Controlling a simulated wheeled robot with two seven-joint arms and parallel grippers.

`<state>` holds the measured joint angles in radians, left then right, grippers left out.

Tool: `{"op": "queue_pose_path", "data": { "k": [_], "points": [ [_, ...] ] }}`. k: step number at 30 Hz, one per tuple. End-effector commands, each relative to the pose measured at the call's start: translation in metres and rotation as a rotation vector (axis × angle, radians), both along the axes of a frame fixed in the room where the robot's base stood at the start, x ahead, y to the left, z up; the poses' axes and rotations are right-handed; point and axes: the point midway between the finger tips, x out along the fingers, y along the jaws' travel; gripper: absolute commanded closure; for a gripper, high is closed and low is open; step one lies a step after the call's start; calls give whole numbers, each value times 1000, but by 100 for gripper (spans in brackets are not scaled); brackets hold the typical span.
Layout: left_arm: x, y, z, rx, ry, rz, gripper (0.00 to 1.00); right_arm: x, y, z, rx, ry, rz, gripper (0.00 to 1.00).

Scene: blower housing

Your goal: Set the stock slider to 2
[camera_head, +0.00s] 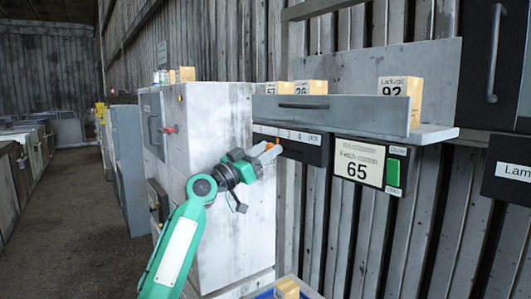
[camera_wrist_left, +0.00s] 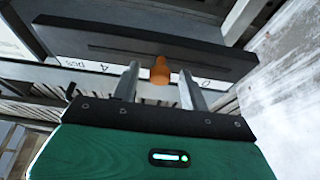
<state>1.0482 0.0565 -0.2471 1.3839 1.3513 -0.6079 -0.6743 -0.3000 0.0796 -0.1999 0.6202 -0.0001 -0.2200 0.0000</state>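The stock slider is a dark panel (camera_head: 300,153) under the shelf, with a pale strip of numbers ending in "pcs". Its orange knob (camera_head: 270,146) is at the left part of the panel in the head view. In the left wrist view the orange knob (camera_wrist_left: 160,72) stands between my two fingers, with a gap on each side. "4 pcs" shows left of it and what looks like a 0 to its right. My left gripper (camera_wrist_left: 159,71) is open around the knob; it also shows in the head view (camera_head: 262,153). My right gripper is not in view.
A grey shelf (camera_head: 345,112) with small numbered boxes (camera_head: 402,92) is above the slider. A display reading 65 (camera_head: 358,163) with a green button (camera_head: 392,172) is to the right. A white cabinet (camera_head: 215,115) stands behind my left arm. A box (camera_head: 287,287) sits below.

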Motion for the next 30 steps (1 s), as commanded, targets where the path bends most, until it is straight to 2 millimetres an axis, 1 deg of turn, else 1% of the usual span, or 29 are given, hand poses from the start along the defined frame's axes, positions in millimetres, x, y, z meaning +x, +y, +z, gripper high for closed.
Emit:
{"op": "queue_pose_path", "data": {
  "k": [7, 11, 14, 21, 27, 30],
  "points": [
    [0, 1, -1, 0, 0, 0, 56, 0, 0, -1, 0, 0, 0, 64],
    [-5, 8, -7, 0, -2, 2, 56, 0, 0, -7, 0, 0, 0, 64],
    [-15, 19, -16, 2, -2, 2, 56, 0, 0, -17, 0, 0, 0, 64],
    [-48, 59, -38, 3, -2, 3, 56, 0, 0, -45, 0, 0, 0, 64],
    [-70, 86, -49, 1, -1, 2, 56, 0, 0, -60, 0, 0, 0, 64],
    [-76, 94, -53, 2, -1, 1, 56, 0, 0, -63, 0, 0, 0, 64]
  ]
}}
